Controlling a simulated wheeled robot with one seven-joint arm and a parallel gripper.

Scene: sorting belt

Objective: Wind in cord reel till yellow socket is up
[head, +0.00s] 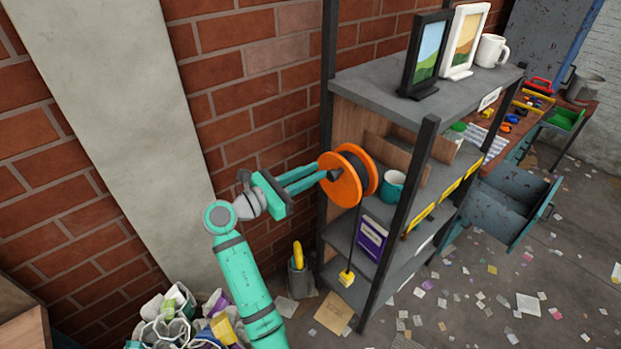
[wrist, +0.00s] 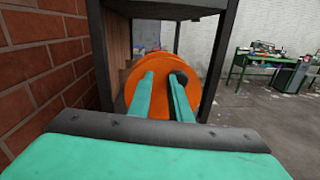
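The orange cord reel (head: 342,188) is mounted at the near end of the shelf rack, with dark cord on its drum. It also shows ahead in the wrist view (wrist: 160,62). A dark cord (head: 353,236) hangs from it to the yellow socket (head: 346,278), which is low, near the bottom shelf. A dark crank knob (wrist: 180,77) sticks out from the reel's face. My gripper (head: 322,173) points at the reel face. In the wrist view its fingers stand apart with bare orange between them, the knob by the right fingertip. Whether that finger touches the knob is unclear.
The grey shelf rack (head: 375,85) holds picture frames and a white mug (head: 491,50) on top. A teal mug (head: 393,186) and a purple box (head: 372,237) sit below. A brick wall is close at left. Scraps litter the floor at right.

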